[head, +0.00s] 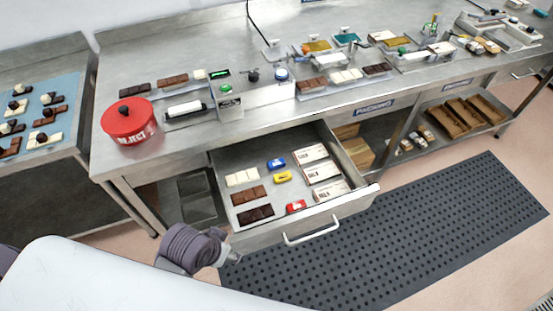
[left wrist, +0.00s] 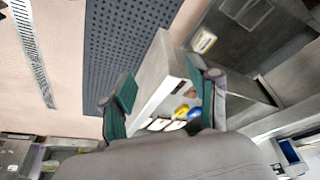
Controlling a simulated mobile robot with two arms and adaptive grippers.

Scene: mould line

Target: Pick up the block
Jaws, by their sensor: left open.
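The open drawer (head: 345,207) holds chocolate blocks in a left column: a white one (head: 242,177), a milk-brown one (head: 249,195) and a dark one (head: 255,214). Small blue (head: 276,163), yellow (head: 283,177) and red (head: 296,206) items lie to their right; which thing is the task's block I cannot tell. My left arm reaches to the drawer's front left corner in the head view, its fingers mostly hidden. In the left wrist view my left gripper (left wrist: 165,98) is open and empty, with the drawer wall and a yellow item (left wrist: 181,112) beyond its fingers. My right gripper is out of view.
White boxes (head: 311,154) fill the drawer's right side. A red reject tub (head: 129,124) stands on the counter (head: 150,65) above, with several chocolate bars and trays. A chocolate-covered blue mat (head: 62,89) lies at left. A black floor mat (head: 420,225) is clear.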

